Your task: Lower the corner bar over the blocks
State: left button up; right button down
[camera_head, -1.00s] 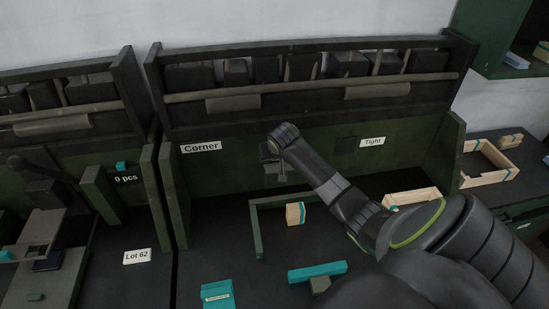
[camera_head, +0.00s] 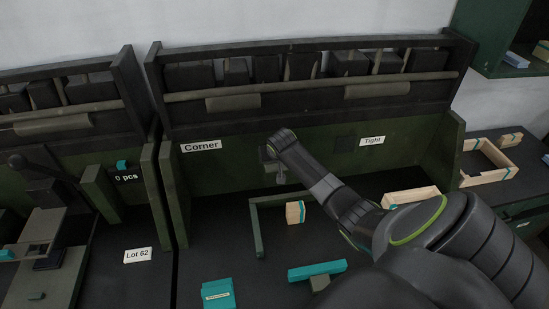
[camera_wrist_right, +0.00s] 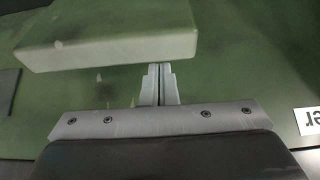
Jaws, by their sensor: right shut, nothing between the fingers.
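My right gripper (camera_head: 281,181) is shut and empty in front of the green back panel, near the "Corner" label. A grey-green slab (camera_head: 268,168), possibly the corner bar, is beside the fingers and partly hidden by them. In the right wrist view the closed fingertips (camera_wrist_right: 160,68) are close to the slab's edge (camera_wrist_right: 105,38); I cannot tell whether they touch. A wooden block (camera_head: 293,213) with a teal edge stands on the table by a green L-shaped fence (camera_head: 256,232), below the gripper. My left gripper is not in view.
A teal bar (camera_head: 316,270) lies on a small block in front, and a teal box (camera_head: 217,294) stands at front left. A wooden piece (camera_head: 412,196) lies partly behind my right arm. A wooden frame (camera_head: 487,162) is on the right table. The table's left middle is clear.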

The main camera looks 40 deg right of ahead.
jog(key=shift+s+a+f, duration=0.1)
jog(key=shift+s+a, duration=0.1)
jog(key=shift+s, duration=0.15)
jog(key=shift+s+t, duration=0.15)
jog(key=shift+t, duration=0.15)
jog(key=shift+s+a+f+h, duration=0.1)
jog(key=shift+s+a+h, duration=0.05)
jog(key=shift+h, duration=0.15)
jog(key=shift+s+a+f+t, duration=0.25)
jog(key=shift+s+t, duration=0.25)
jog(key=shift+t, duration=0.1)
jog(key=s+a+f+t+h+b, duration=0.3)
jog(key=s+f+t+b, duration=0.4)
jog(key=b, duration=1.5)
jog(key=shift+a+f+h, duration=0.35)
jog(key=shift+a+h, duration=0.05)
jog(key=shift+h, duration=0.3)
